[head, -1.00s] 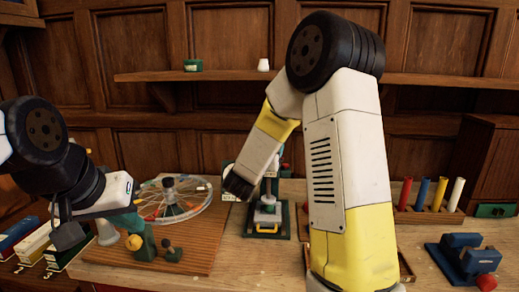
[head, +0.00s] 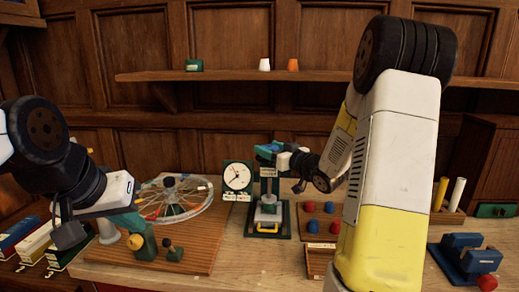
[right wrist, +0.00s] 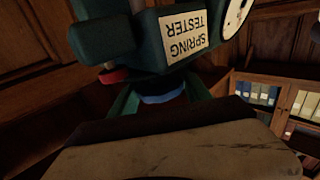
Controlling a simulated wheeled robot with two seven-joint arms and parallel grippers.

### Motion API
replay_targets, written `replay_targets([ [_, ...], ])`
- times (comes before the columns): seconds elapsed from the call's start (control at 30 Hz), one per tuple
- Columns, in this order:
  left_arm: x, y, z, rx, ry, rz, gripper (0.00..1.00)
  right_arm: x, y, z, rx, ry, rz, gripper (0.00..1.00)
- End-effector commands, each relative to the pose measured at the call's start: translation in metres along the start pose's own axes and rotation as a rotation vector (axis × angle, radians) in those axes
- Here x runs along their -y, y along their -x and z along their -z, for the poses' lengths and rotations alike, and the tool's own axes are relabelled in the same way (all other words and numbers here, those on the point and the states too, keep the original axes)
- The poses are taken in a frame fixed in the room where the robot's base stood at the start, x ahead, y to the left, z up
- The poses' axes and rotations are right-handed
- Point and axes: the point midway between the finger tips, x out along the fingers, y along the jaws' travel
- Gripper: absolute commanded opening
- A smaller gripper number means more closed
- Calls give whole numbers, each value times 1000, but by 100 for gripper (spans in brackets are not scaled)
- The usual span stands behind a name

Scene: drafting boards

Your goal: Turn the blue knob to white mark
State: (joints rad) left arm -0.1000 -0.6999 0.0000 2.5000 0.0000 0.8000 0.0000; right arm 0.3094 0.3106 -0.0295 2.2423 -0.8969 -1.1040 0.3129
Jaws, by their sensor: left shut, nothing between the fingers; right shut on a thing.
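The spring tester (head: 269,187) is a green stand on a dark base in the head view. Its label (right wrist: 183,38) reads upside down in the right wrist view. My right gripper (head: 268,149) is at the top of the tester, its green fingers shut on the blue knob (right wrist: 164,97). The knob is mostly hidden by the fingers and the wrist. I cannot make out a white mark. My left gripper (head: 128,217) is shut and empty at the left, above the wooden board near a green block with a yellow knob (head: 135,241).
A dial gauge (head: 237,177) stands left of the tester. A spoked wheel (head: 177,200) is on the wooden board (head: 190,262). Right of the tester are red and blue balls (head: 329,207) on a board and a blue vise-like block (head: 463,256). A shelf (head: 220,76) runs behind.

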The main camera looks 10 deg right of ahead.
Motion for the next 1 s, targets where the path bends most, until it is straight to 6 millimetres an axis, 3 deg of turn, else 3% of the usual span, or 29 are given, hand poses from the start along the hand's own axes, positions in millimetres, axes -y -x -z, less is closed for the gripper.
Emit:
replay_targets([
  [1.0,0,0,0,0,0,0,0,2,-1,1,-4,4,928,16],
])
